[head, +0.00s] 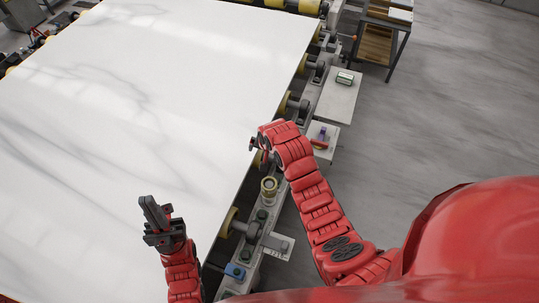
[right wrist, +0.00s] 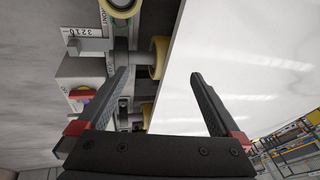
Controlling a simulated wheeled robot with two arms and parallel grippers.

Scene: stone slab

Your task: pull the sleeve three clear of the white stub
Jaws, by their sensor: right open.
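I cannot pick out sleeve three or the white stub for certain in either view. A small purple and red piece (head: 320,134) sits on a pale plate beside the roller frame in the head view; it also shows at the left of the right wrist view (right wrist: 79,93). My right gripper (head: 257,143) is over the slab's right edge, left of that piece. In the right wrist view its fingers (right wrist: 160,76) are spread with nothing between them. My left gripper (head: 155,213) is above the slab's near part, with no object visible in it; its finger gap is unclear.
The large white slab (head: 130,85) lies on yellow rollers (head: 228,222). A brass-coloured round fitting (head: 269,185) and a blue block (head: 235,271) are on the near side frame. Open floor (head: 450,120) lies to the right.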

